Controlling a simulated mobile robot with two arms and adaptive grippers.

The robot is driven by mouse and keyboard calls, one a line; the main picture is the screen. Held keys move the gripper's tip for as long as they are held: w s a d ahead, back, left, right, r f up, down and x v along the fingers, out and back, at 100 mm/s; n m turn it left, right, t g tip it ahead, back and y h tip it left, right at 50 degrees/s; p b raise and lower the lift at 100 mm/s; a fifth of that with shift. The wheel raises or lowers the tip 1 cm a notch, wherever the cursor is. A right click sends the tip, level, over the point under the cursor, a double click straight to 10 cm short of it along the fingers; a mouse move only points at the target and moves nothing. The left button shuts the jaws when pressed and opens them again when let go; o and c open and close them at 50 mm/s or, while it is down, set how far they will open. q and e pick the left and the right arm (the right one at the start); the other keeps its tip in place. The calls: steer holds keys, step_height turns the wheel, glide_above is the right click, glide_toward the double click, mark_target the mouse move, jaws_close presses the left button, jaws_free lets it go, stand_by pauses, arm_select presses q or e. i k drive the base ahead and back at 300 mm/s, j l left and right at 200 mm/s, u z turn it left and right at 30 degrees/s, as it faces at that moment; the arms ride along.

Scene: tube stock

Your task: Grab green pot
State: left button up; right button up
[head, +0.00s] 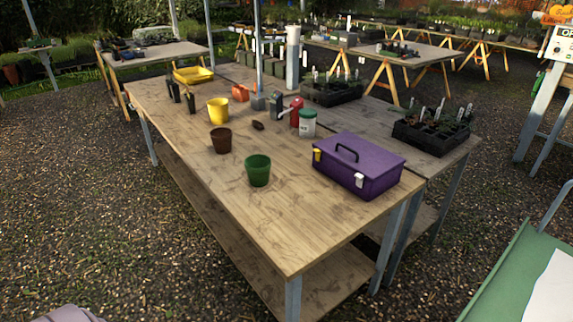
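The green pot (258,170) stands upright on the wooden table (290,235), on the side nearest to me. It looks empty and nothing touches it. A brown pot (221,140) stands behind it to the left, and a yellow pot (218,110) stands farther back. A purple toolbox (358,166) with a dark handle sits to the right of the green pot, with a gap of bare wood between them. Neither of my grippers shows in the head view.
A white jar with a green lid (307,123) and a red object (296,110) stand behind the green pot. Black seedling trays (432,137) sit on the adjoining table. Bare wood lies in front of the pot. A green surface (510,285) with white paper is at lower right.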

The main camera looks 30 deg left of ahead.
mark_target(258, 167)
steer(key=i+j+z, duration=0.1)
steer(key=j+z, duration=0.25)
steer(key=j, duration=1.05)
steer(key=j+z, duration=0.3)
steer(key=j, duration=1.05)
